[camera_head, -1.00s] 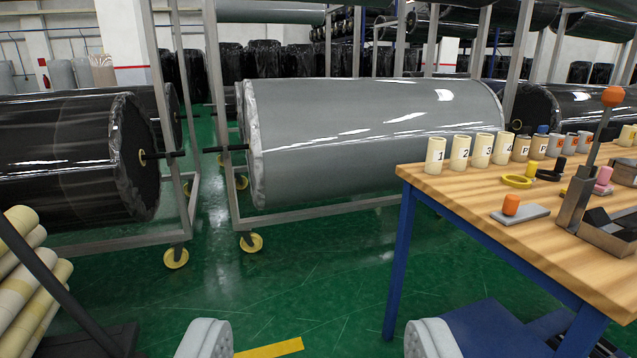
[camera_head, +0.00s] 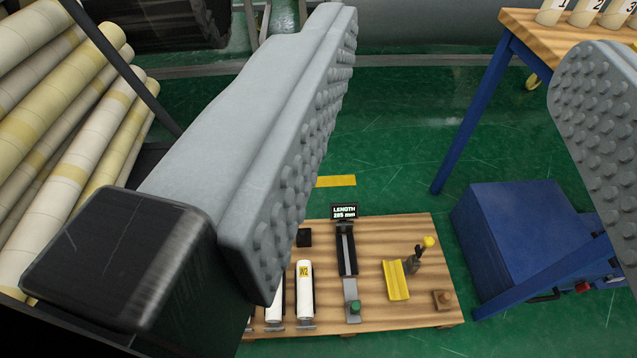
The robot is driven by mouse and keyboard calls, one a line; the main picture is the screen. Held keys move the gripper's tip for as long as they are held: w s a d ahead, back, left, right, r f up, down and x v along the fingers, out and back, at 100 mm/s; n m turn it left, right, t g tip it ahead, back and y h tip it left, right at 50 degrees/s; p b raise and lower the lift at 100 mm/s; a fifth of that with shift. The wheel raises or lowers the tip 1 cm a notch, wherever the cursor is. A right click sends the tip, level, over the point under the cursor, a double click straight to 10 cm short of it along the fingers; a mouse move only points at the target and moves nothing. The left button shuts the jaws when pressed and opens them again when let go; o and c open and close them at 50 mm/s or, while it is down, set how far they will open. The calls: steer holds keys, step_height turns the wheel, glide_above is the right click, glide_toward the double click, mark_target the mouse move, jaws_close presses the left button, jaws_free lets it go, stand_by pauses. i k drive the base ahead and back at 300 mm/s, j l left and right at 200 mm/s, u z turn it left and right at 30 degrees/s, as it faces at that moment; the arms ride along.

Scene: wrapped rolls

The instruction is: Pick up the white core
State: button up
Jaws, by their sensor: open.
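Two white cores stand out on a low wooden board (camera_head: 385,235) at the bottom centre. One white core (camera_head: 304,285) carries a yellow label that seems to read W2. Another white core (camera_head: 274,303) lies to its left, partly hidden by my left finger. My gripper (camera_head: 455,110) is open and empty. Its grey studded fingers are wide apart, one large at left centre, one at the right edge. The board and cores show below and between the fingers, apart from them.
A length gauge (camera_head: 347,255), a yellow trough (camera_head: 396,280) and small fixtures sit on the board. A blue box (camera_head: 515,235) and a workbench (camera_head: 517,22) stand at right. Long cream tubes (camera_head: 60,150) are stacked at left. Green floor (camera_head: 400,130) is clear between.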

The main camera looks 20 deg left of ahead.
mark_target(305, 297)
steer(key=k+l+u, duration=0.3)
steer(key=k, duration=0.3)
steer(key=k+u, duration=0.25)
steer(key=k, duration=0.4)
